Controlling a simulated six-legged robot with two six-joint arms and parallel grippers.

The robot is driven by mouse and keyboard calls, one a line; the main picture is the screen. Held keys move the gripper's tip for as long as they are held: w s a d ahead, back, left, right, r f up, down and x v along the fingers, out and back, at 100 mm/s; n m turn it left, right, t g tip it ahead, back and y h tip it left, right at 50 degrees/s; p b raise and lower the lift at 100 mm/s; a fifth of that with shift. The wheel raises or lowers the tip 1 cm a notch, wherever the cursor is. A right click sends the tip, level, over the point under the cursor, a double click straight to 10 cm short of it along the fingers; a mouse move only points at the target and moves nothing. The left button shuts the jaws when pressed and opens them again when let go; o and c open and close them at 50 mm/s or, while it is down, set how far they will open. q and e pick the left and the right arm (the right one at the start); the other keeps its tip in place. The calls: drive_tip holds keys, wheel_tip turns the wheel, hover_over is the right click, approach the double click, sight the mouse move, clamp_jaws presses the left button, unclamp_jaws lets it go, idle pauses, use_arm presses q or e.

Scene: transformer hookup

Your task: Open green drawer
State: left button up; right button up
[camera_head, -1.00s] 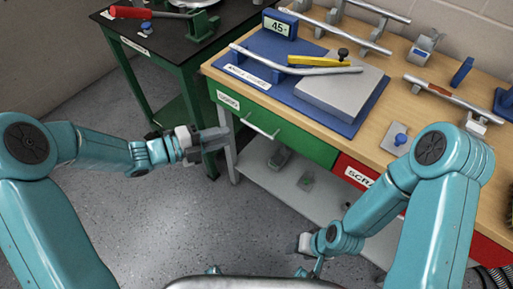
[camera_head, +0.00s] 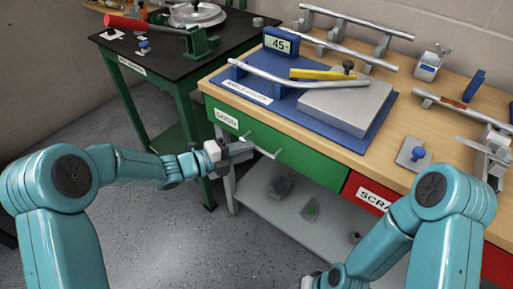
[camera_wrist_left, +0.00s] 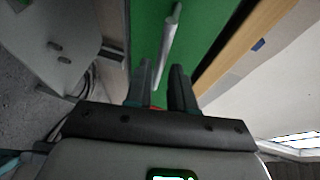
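The green drawer (camera_head: 305,158) is under the left part of the workbench, marked with a "GOOD" label, and its front looks closed. Its silver bar handle (camera_head: 262,147) sticks out from the front. I see no grip on the handle. My right gripper (camera_head: 312,282) is mostly cut off at the bottom edge, its fingers unclear.
A red drawer (camera_head: 367,196) marked "SCRA..." sits right of the green one. A grey lower shelf (camera_head: 275,205) lies beneath. A dark-topped green table (camera_head: 160,60) stands to the left. The benchtop holds a blue angle-check fixture (camera_head: 240,90) with a bent tube.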

sight(257, 147)
use_arm(q)
drive_tip(key=shift+x, duration=2.05)
use_arm(e)
drive_tip(key=shift+f, duration=0.1)
use_arm(q)
clamp_jaws()
drive_tip(key=shift+s, duration=0.1)
use_arm(e)
drive_tip(key=shift+f, duration=0.1)
